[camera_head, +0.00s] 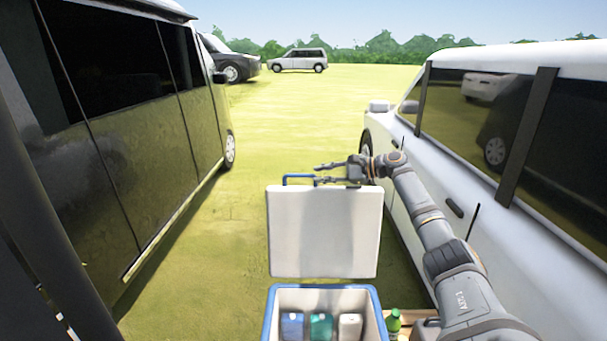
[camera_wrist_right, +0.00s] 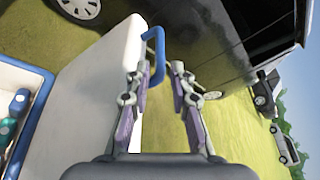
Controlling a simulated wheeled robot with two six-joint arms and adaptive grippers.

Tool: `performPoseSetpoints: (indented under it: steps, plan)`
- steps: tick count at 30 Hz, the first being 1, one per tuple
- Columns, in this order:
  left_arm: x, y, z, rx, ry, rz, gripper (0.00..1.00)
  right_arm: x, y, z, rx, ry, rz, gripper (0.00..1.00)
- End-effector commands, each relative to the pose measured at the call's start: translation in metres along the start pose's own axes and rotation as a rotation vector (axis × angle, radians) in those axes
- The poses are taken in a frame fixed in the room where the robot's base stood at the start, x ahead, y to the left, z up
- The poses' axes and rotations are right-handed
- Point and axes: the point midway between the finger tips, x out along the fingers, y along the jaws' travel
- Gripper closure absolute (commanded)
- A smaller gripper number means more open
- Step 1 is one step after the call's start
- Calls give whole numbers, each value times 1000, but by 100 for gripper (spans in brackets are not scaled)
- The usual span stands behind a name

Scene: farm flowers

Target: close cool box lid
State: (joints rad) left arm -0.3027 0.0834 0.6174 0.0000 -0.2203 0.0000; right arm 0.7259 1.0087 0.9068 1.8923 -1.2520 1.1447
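The cool box (camera_head: 376,313) stands at the bottom centre of the head view, a white box with a blue rim. Its white lid (camera_head: 324,232) stands upright, open, behind the box. A blue handle (camera_head: 299,178) sticks up from the lid's top left. My right gripper (camera_head: 318,174) is at the lid's top edge, next to the handle. In the right wrist view its fingers (camera_wrist_right: 161,75) are apart, with the blue handle (camera_wrist_right: 157,58) near the left finger; I cannot tell whether they touch. The lid (camera_wrist_right: 100,90) also shows there. My left gripper is not in view.
Inside the box are blue, teal and white items (camera_head: 321,326). A green bottle (camera_head: 393,322) stands to the right of the box on a wooden surface. A dark van (camera_head: 150,150) is on the left and a white car (camera_head: 440,170) on the right.

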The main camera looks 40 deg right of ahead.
Motion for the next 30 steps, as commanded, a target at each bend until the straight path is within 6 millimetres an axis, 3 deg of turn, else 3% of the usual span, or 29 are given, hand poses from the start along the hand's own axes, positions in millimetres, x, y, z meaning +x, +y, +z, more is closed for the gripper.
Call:
performPoseSetpoints:
  steps: [6, 10, 20, 25, 30]
  plan:
    - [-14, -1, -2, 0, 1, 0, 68, 46, -2, 4, 1, -5, 1, 78]
    - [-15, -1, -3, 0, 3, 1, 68, 61, -1, 2, 0, -3, 1, 78]
    - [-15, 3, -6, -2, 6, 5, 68, 67, 1, 0, -2, 0, 3, 78]
    - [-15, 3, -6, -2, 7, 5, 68, 67, 1, 0, -2, 0, 3, 98]
    - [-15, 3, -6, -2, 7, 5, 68, 67, 1, 0, -2, 0, 3, 100]
